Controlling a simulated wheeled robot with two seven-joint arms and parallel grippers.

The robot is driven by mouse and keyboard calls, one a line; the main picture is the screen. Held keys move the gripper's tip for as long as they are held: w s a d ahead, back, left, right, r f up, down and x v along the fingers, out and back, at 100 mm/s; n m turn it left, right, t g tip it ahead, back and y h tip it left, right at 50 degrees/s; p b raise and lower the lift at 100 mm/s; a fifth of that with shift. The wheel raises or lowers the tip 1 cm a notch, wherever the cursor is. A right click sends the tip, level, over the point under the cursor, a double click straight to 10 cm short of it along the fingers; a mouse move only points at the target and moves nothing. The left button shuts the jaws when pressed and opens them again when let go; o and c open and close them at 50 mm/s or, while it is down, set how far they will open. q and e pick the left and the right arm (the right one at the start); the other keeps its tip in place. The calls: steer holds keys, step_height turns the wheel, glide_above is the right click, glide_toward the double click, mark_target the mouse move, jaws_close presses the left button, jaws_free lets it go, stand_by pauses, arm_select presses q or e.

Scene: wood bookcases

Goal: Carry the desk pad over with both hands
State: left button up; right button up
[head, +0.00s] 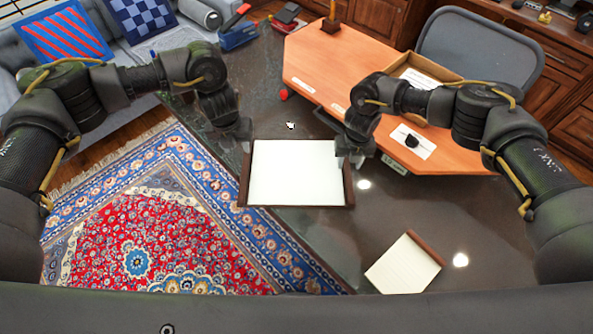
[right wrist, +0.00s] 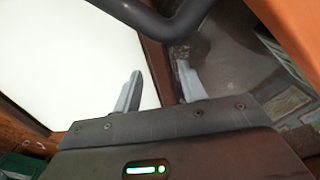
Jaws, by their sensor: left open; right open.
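The desk pad (head: 297,175) is a white sheet with dark brown side rails, lying flat on the dark glossy table. My left gripper (head: 240,138) is open by the pad's upper left corner. My right gripper (head: 352,155) is open by its upper right side. In the right wrist view, the pad's white sheet (right wrist: 75,60) fills the left, and its brown rail shows between the two open fingers (right wrist: 160,85). I cannot tell whether either gripper touches the pad.
A smaller cream pad (head: 400,265) with a brown edge lies at the lower right of the dark table (head: 330,240). An orange-brown desk (head: 335,75) with a box (head: 425,75) and papers stands behind. A patterned rug (head: 160,220) lies at left. A computer mouse (head: 291,125) lies beyond the pad.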

step_height(320, 180, up, 10)
stand_by(0.3)
stand_by(0.4)
